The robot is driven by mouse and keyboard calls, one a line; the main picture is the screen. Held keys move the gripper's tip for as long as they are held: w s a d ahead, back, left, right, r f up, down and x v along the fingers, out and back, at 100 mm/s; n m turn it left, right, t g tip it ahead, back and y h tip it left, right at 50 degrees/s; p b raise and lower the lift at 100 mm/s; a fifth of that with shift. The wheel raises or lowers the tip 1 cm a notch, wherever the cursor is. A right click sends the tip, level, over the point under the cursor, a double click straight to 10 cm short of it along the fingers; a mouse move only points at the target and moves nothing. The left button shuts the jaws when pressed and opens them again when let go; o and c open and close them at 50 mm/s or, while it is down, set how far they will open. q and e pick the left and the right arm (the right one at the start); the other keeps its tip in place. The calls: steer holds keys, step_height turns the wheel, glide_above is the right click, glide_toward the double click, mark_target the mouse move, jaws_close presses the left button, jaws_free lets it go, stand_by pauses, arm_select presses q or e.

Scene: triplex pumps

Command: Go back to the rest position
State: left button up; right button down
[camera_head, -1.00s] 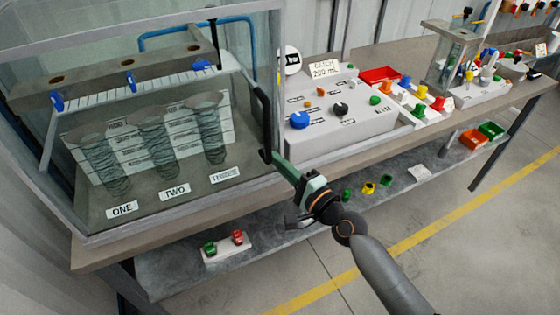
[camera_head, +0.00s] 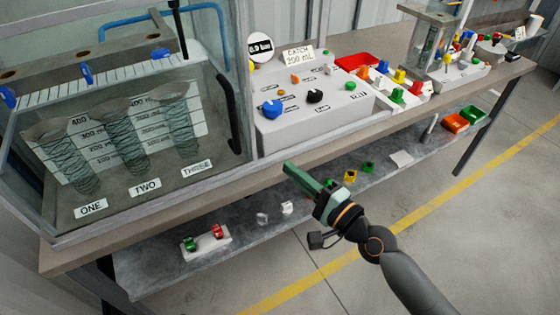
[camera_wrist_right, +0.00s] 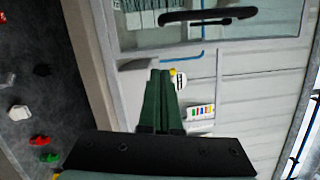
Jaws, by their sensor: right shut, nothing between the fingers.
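My right gripper (camera_head: 290,168) is shut and empty in the head view. Its green fingers point up and left, near the front edge of the bench, and appear apart from the black handle (camera_head: 229,115) of the glass case. In the right wrist view the closed green fingers (camera_wrist_right: 161,75) stand together in the middle, with nothing between them. The case's dark handle (camera_wrist_right: 208,16) shows beyond them at the top. My left gripper is not in view.
The case (camera_head: 245,60) holds tubes labelled ONE, TWO and THREE. Right of it stands a grey control panel (camera_head: 285,130) with knobs. Below, the shelf (camera_head: 150,280) bears small coloured parts (camera_head: 218,231). Open floor (camera_head: 480,240) lies at right, with a yellow line.

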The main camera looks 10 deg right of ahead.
steer(key=shift+s+d, duration=0.2)
steer(key=shift+s, duration=0.25)
steer(key=s+d+f+n+g+h+p, duration=0.1)
steer(key=s+d+f+n+g+h, duration=0.2)
steer(key=s+f+n, duration=0.4)
steer(key=s+d+f+n+g+h+p, duration=0.1)
steer(key=s+d+f+n+g+h, duration=0.2)
steer(key=s+f+n, duration=0.5)
steer(key=s+f+h, duration=0.1)
steer(key=s+f, duration=0.2)
steer(key=f, duration=0.5)
steer(key=shift+s+d+n+h+p, duration=0.15)
steer(key=shift+s+n+h+p, duration=0.15)
steer(key=shift+s+h+p, duration=0.1)
steer(key=shift+f, duration=0.1)
